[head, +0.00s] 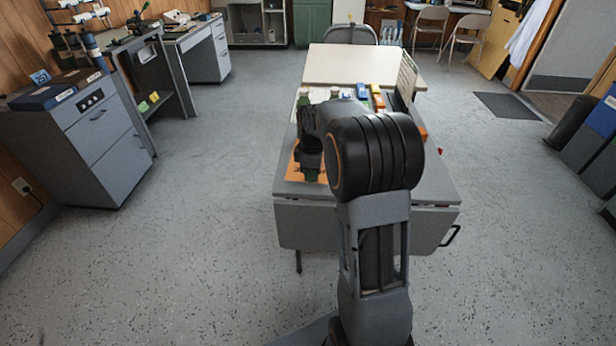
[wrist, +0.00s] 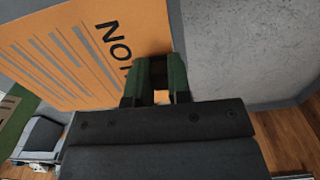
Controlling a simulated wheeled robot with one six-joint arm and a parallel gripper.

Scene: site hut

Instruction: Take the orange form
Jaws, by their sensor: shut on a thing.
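The orange form (wrist: 75,50) fills the upper left of the wrist view, with large black letters starting "NO" and grey printed lines. My gripper (wrist: 160,80), with its green-padded fingers, is shut on the form's edge.
The grey table (head: 440,188) has a cream table (head: 350,62) behind it. Bottles, blue, yellow and orange items (head: 378,97) and an upright board (head: 406,78) stand beyond my arm. A grey drawer cabinet (head: 95,135) stands at left. The floor between is clear.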

